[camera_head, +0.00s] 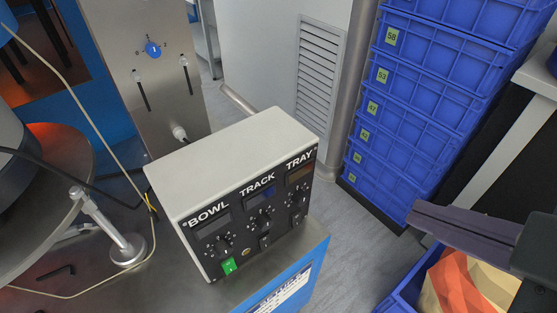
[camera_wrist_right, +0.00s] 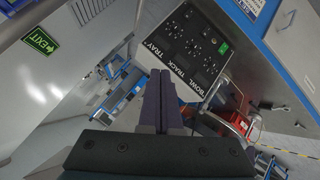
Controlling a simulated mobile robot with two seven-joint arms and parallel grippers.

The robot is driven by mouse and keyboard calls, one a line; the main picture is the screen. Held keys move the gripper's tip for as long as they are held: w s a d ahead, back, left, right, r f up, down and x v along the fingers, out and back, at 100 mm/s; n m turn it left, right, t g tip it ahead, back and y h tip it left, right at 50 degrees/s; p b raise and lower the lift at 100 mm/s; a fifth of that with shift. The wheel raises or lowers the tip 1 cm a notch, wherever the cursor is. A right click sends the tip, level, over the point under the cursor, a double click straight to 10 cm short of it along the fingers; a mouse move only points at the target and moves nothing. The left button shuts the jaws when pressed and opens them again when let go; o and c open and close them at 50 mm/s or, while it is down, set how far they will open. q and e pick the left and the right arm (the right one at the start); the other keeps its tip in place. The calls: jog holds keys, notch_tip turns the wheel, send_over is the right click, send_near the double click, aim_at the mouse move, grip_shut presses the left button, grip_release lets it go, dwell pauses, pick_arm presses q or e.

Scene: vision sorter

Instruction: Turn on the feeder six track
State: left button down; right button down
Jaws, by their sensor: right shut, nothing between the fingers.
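The feeder control box (camera_head: 240,165) is a light grey box with a black front panel. It stands on the metal bench, with sections labelled BOWL, TRACK and TRAY. Under BOWL a rocker switch (camera_head: 229,266) shows green. The TRACK switch (camera_head: 265,242) and the TRAY switch (camera_head: 295,218) look dark. Each section has a small display and a knob. The panel also shows in the right wrist view (camera_wrist_right: 192,42), turned over. My right gripper (camera_head: 414,214) is shut and empty, to the right of the box and apart from it. Its fingers also show in the wrist view (camera_wrist_right: 160,76). My left gripper is out of view.
Blue numbered crates (camera_head: 432,85) are stacked at the right. A blue bin (camera_head: 400,296) with orange and yellow pieces lies below my right gripper. A steel post with a blue selector knob (camera_head: 153,49) stands behind the box. Cables and a round metal bowl are at the left.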

aim_at(266, 247)
jog(key=a+f+n+t+y+b, duration=0.1)
jog(key=f+n+b, duration=0.3)
jog(key=f+b, duration=0.7)
jog(key=w+a+f+n+t+y+b, duration=0.1)
jog(key=a+f+n+y+b, duration=0.1)
jog(key=f+b, duration=0.9)
jog(key=a+f+n+t+y+b, duration=0.1)
jog(key=a+f+n+y+b, duration=0.1)
jog(key=f+n+b, duration=0.4)
notch_tip(266, 247, down, 5)
jog(key=y+b, duration=0.1)
jog(key=b, duration=1)
jog(key=shift+w+a+t+y, duration=0.15)
jog(key=shift+a+t+y, duration=0.1)
jog(key=shift+t+y, duration=0.05)
jog(key=shift+w+f, duration=0.1)
jog(key=shift+w, duration=0.05)
jog(key=b+x, duration=0.4)
jog(key=x, duration=0.8)
jog(key=shift+w+a+f, duration=0.1)
jog(key=shift+w+a, duration=0.1)
jog(key=shift+w+a+b, duration=0.4)
jog(key=shift+w, duration=0.1)
